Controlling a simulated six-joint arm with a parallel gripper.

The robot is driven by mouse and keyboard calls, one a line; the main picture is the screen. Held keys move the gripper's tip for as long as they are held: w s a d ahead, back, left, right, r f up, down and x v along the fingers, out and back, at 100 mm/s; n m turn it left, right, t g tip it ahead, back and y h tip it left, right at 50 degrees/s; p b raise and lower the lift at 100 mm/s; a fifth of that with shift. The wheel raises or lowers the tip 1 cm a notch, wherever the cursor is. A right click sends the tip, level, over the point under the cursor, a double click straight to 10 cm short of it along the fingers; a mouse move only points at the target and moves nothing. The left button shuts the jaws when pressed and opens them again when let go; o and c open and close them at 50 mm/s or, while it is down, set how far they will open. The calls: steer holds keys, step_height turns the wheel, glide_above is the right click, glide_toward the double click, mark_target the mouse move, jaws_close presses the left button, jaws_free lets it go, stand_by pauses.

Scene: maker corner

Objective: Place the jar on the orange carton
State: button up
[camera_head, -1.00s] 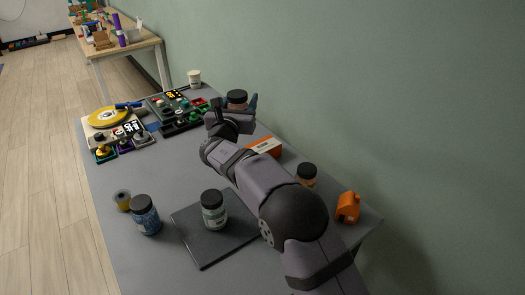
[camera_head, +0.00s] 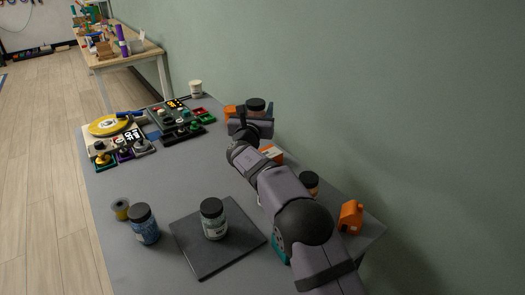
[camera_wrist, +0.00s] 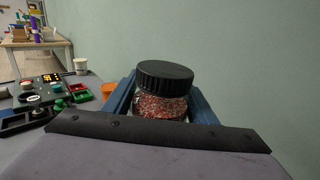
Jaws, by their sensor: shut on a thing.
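My gripper (camera_head: 254,119) is shut on a jar with a black lid (camera_head: 256,104) and holds it upright near the wall, past the far side of the orange carton. In the wrist view the jar (camera_wrist: 162,105) shows red and pale speckled contents between the blue fingers. The orange carton (camera_head: 272,152), orange with white, lies on the table behind my forearm and is partly hidden by it. The held jar appears above the table and apart from the carton; its exact height is hard to tell.
Another black-lidded jar (camera_head: 309,183) and an orange object (camera_head: 350,216) sit right of my arm. Gadgets (camera_head: 180,118) fill the far left.

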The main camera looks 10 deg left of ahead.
steer(key=shift+f, duration=4.8)
steer(key=shift+f, duration=0.2)
steer(key=o, duration=1.3)
steer(key=shift+o, duration=0.2)
steer(key=shift+r, duration=0.15)
steer(key=shift+s, duration=0.15)
steer(key=shift+s+b, duration=0.7)
steer(key=shift+s, duration=2.95)
